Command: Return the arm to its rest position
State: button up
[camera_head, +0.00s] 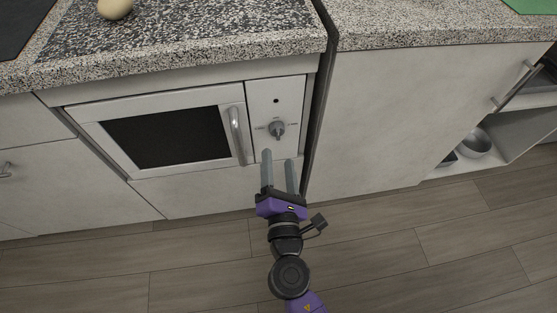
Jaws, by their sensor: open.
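My gripper (279,160) is in the lower middle of the head view, with its two grey fingers pointing up toward the oven's control panel (277,108). The fingers are apart and nothing shows between them. The fingertips appear just below the round knob (277,129); whether they touch the panel I cannot tell. My purple and black arm runs down from the gripper to the bottom edge of the view.
A built-in oven (165,135) with a dark window and a vertical handle (237,134) is closed. A speckled counter (200,52) bears a pale round object (114,8). An open shelf at right holds a metal bowl (475,143). The wooden floor (430,235) looks clear.

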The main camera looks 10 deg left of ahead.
dwell(0.3)
jog(key=s+d+r+m+g+h, duration=0.15)
jog(key=s+d+r+m, duration=0.25)
jog(key=s+d+m, duration=1)
jog(key=s+d+r+m+g+h, duration=0.1)
jog(key=s+d+r+m+h, duration=0.15)
jog(key=s+d+m, duration=1.15)
jog(key=s+a+r+p, duration=0.2)
jog(key=r+p, duration=0.8)
jog(key=s+a+r+m+p, duration=0.1)
jog(key=s+r+p, duration=0.1)
jog(key=r+p, duration=0.8)
jog(key=shift+s+a+y, duration=0.2)
jog(key=shift+a+y, duration=0.1)
jog(key=shift+a, duration=0.05)
